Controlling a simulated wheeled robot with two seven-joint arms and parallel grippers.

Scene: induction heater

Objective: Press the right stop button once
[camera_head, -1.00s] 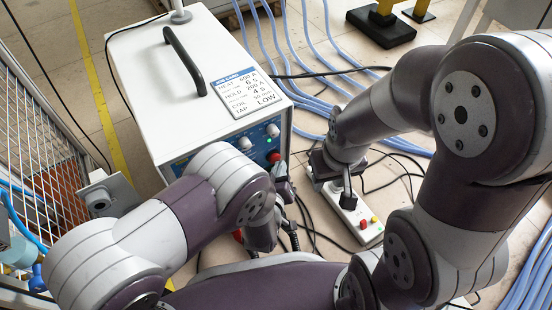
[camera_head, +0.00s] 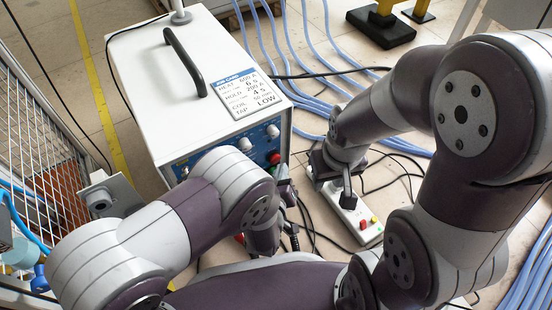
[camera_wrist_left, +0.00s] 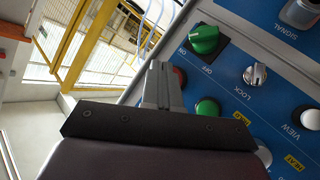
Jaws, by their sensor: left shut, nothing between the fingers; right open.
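The white heater cabinet (camera_head: 150,80) has a blue front panel with a red stop button (camera_head: 274,158). In the left wrist view the red button (camera_wrist_left: 179,76) is partly hidden behind my fingers, with a green button (camera_wrist_left: 207,108) beside it. My left gripper (camera_head: 285,176) is shut and empty, close in front of the panel; its fingers (camera_wrist_left: 162,70) point toward the red button. I cannot tell whether they touch.
The panel also carries a green rotary switch (camera_wrist_left: 203,40) and a silver lock knob (camera_wrist_left: 254,74). A wire-mesh fence (camera_head: 40,130) stands at the left. Blue hoses (camera_head: 310,70) and black cables run over the floor behind and right of the cabinet.

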